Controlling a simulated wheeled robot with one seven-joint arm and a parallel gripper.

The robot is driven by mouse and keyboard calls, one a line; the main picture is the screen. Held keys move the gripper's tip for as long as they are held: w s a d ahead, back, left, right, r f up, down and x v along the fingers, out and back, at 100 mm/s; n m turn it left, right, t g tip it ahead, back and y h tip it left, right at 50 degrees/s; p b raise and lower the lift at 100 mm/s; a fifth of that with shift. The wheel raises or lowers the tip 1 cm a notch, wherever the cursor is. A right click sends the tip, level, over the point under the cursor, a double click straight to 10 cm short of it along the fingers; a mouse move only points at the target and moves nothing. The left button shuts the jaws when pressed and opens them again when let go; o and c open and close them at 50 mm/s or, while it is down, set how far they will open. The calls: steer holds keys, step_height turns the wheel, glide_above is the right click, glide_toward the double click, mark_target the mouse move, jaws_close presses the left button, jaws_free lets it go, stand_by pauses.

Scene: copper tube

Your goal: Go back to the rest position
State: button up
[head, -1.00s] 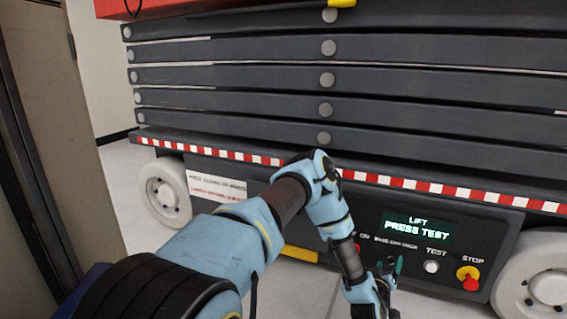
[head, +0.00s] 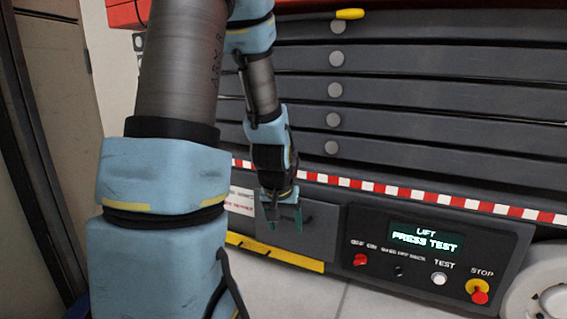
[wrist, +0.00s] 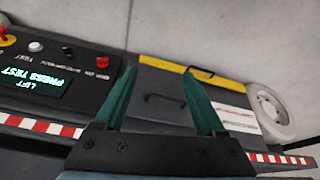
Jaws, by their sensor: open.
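My gripper (head: 284,218) hangs at the end of my raised arm in the head view, fingers pointing down, in front of the lift's base and left of its control panel (head: 433,255). In the wrist view its two green fingers (wrist: 162,95) are apart with nothing between them. The panel's screen (head: 426,238) reads "LIFT PRESS TEST". The white TEST button (head: 439,279) and the red STOP button on a yellow base (head: 478,290) sit at its right. A red switch (head: 360,260) is at its left. The panel also shows in the wrist view (wrist: 60,75).
The lift's grey stacked bars (head: 430,95) rise behind my gripper, above a red-and-white striped edge (head: 400,190). A yellow bar (head: 275,252) runs low along the base. White wheels stand at right (head: 548,290) and in the wrist view (wrist: 270,112). Pale floor is clear in front.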

steer(key=s+a+r+n+g+y, duration=0.1)
steer(key=s+a+r, duration=0.15)
steer(key=s, duration=0.25)
steer(key=s+a+r+g, duration=0.1)
steer(key=s+a+r, duration=0.1)
steer(key=s+a, duration=0.25)
step_height(320, 180, up, 38)
steer(key=p, duration=3.8)
steer(key=shift+s, duration=0.2)
steer(key=shift+c, duration=0.4)
